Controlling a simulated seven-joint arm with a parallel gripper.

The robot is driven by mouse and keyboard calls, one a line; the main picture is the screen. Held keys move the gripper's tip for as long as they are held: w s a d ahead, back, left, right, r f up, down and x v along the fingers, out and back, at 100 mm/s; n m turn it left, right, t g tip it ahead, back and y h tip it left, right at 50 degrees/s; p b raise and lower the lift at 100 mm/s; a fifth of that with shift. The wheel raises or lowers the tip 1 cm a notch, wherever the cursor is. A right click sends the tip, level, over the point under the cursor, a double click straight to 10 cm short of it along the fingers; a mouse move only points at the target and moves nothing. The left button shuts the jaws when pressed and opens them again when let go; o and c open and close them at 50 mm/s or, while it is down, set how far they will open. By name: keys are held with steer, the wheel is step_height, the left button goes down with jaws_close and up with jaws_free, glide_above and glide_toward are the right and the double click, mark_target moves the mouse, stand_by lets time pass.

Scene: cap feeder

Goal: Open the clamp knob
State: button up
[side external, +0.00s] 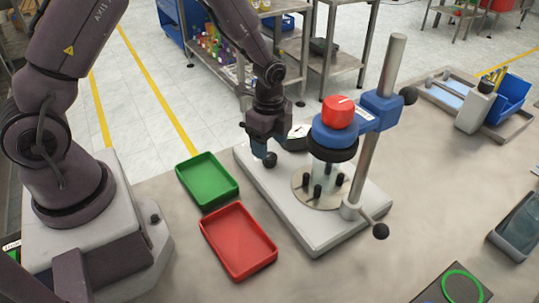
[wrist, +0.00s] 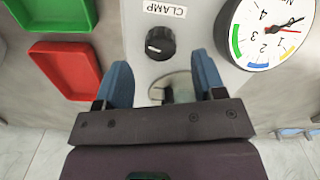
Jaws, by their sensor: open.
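The clamp knob (wrist: 160,43) is black and round, with a white mark pointing left in the wrist view. It sits on a pale plate under a CLAMP label (wrist: 165,9). In the side view, a dark round knob (side external: 270,160) at the base's left end appears to be the same one. My gripper (wrist: 161,64) is open, its blue fingers on either side just short of the knob in the wrist picture. Nothing is seen held between them. In the side view, my gripper (side external: 261,149) is low beside the knob; contact cannot be told.
A dial gauge (wrist: 270,32) stands close on the knob's right. The press has a blue head with a red cap (side external: 338,111) and a steel column (side external: 384,90). A green tray (side external: 207,181) and a red tray (side external: 238,242) lie left of the base (side external: 290,218).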

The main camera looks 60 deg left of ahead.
mark_target(269, 155)
steer(key=shift+f, duration=2.25)
steer(key=shift+c, duration=0.2)
steer(key=c, duration=0.9)
